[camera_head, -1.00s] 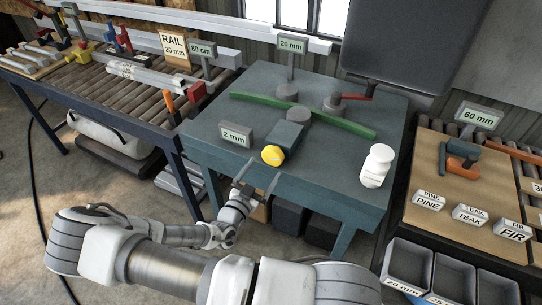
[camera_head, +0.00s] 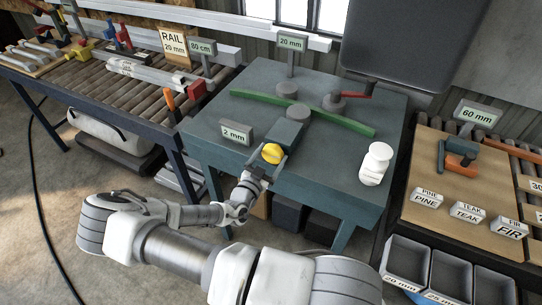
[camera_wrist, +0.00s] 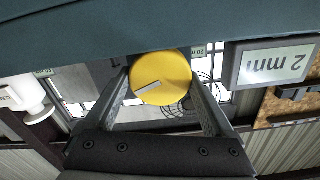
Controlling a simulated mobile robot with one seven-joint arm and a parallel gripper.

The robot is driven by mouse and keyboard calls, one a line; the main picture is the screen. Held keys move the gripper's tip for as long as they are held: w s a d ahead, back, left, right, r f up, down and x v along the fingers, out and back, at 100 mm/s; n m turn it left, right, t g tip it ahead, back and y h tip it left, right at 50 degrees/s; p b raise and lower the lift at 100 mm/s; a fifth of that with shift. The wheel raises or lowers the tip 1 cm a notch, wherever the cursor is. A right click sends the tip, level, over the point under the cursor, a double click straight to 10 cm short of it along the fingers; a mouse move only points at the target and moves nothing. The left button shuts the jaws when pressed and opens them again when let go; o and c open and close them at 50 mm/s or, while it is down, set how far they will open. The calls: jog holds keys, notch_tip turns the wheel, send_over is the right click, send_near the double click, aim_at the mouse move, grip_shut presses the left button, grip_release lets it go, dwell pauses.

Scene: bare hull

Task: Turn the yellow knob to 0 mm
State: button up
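The round yellow knob (camera_head: 272,153) sits on the front end of a dark block on the teal table (camera_head: 225,165). In the wrist view the knob (camera_wrist: 160,78) carries a grey pointer mark from its middle towards the lower left. My gripper (camera_head: 267,162) is at the knob, with its fingers spread to either side. In the wrist view my gripper (camera_wrist: 160,82) has a fingertip close to each edge of the knob; I cannot tell whether they touch it. A display (camera_head: 236,133) beside the knob reads 2 mm; it also shows in the wrist view (camera_wrist: 275,64), upside down.
A green curved strip (camera_head: 350,125) lies between grey rollers (camera_head: 298,112) behind the knob. A sign (camera_head: 292,43) there reads 20 mm. A red-handled lever (camera_head: 352,96) and a white bottle-like object (camera_head: 376,163) stand to the right. The table's front edge is below my gripper.

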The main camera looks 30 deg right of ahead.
jog(key=c, duration=0.3)
jog(key=shift+f+n+b, duration=0.15)
jog(key=shift+n+b, duration=0.15)
jog(key=shift+b, duration=0.1)
jog(key=shift+b, duration=0.35)
jog(key=shift+f+n+b, duration=0.1)
jog(key=shift+n+b, duration=1.1)
jog(key=shift+a+n+b, duration=0.1)
jog(key=shift+n+b, duration=1.4)
jog(key=shift+n, duration=0.8)
jog(key=shift+w+r, duration=0.1)
jog(key=shift+r, duration=0.1)
jog(key=o, duration=1.1)
